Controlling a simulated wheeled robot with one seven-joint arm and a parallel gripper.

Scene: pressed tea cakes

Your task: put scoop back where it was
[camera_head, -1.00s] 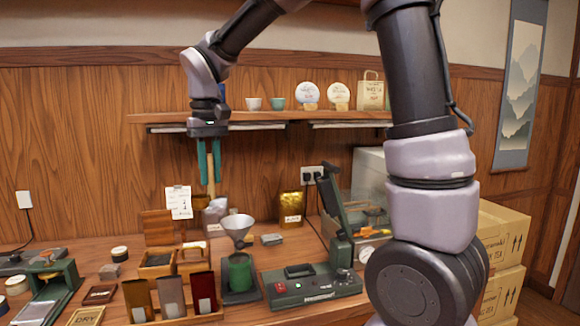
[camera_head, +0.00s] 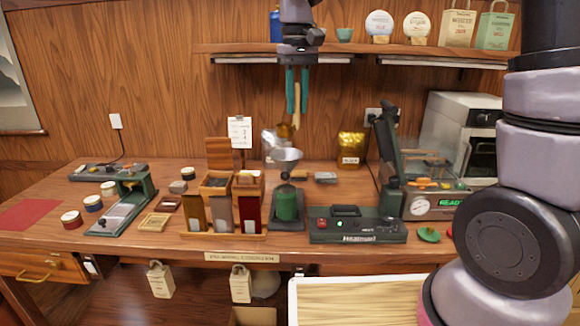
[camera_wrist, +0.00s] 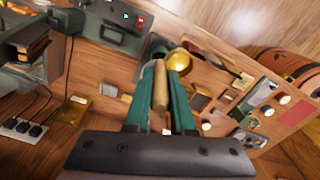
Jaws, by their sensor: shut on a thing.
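My gripper (camera_head: 297,90) is shut on the wooden handle of the scoop (camera_head: 297,119), which hangs below the fingers with its brass bowl downward. In the wrist view the gripper (camera_wrist: 161,92) grips the tan handle, and the golden bowl of the scoop (camera_wrist: 178,61) shows beyond the fingertips. Part of the handle is hidden by the fingers.
A gold bag (camera_head: 350,149) stands at the back. A green sealing machine (camera_head: 357,228) is at the front right. A shelf (camera_head: 240,48) hangs above.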

